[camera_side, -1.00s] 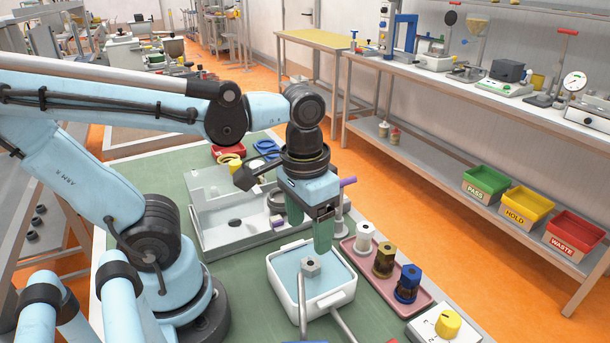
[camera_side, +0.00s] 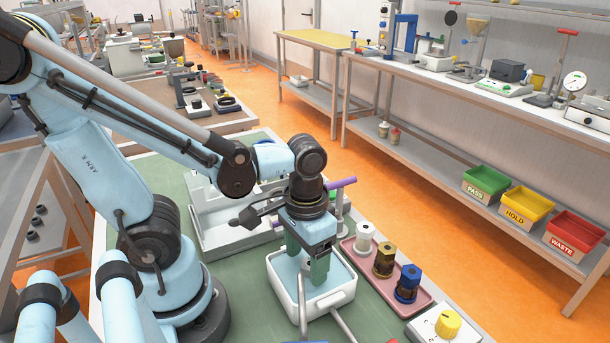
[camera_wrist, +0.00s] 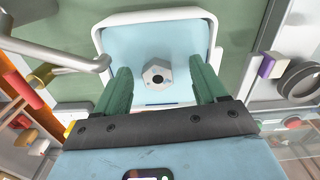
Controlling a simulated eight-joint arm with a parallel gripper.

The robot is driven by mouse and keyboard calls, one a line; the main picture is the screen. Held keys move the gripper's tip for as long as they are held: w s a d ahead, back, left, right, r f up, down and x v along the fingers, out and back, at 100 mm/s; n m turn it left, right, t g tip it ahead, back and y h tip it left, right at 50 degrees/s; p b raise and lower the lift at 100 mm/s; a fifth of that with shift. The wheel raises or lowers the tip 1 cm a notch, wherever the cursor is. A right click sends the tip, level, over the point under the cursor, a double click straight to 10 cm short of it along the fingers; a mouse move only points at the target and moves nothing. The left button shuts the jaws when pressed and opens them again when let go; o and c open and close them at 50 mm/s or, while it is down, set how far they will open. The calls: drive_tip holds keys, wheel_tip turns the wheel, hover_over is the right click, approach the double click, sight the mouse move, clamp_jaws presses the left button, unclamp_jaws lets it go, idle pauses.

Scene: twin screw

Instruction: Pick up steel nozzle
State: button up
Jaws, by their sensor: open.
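The steel nozzle (camera_wrist: 157,75) is a grey hex piece with a dark centre hole, lying in the white tray with a light blue floor (camera_wrist: 118,48). My gripper (camera_wrist: 160,80) is open, with one green finger on each side of the nozzle in the wrist view. The nozzle shows between the fingertips, and I cannot tell whether either finger touches it. In the side view my gripper (camera_side: 307,275) is down over the tray (camera_side: 318,306), and its fingers hide the nozzle.
A pink tray (camera_side: 412,299) right of the white tray holds a white nozzle (camera_side: 364,238), a brass one (camera_side: 384,260) and a blue one (camera_side: 407,284). A box with a yellow knob (camera_side: 447,324) stands at the front right. Metal bars (camera_side: 342,325) reach the white tray's front.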

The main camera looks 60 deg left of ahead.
sight(308, 265)
drive_tip(key=shift+w+d+f, duration=0.1)
drive_tip(key=shift+f, duration=0.7)
drive_tip(key=shift+w+d+f, duration=0.1)
drive_tip(key=shift+f, duration=0.7)
drive_tip(key=shift+s+f, duration=0.1)
drive_tip(key=shift+f, duration=0.8)
drive_tip(key=c, duration=1.2)
drive_tip(key=shift+r, duration=0.15)
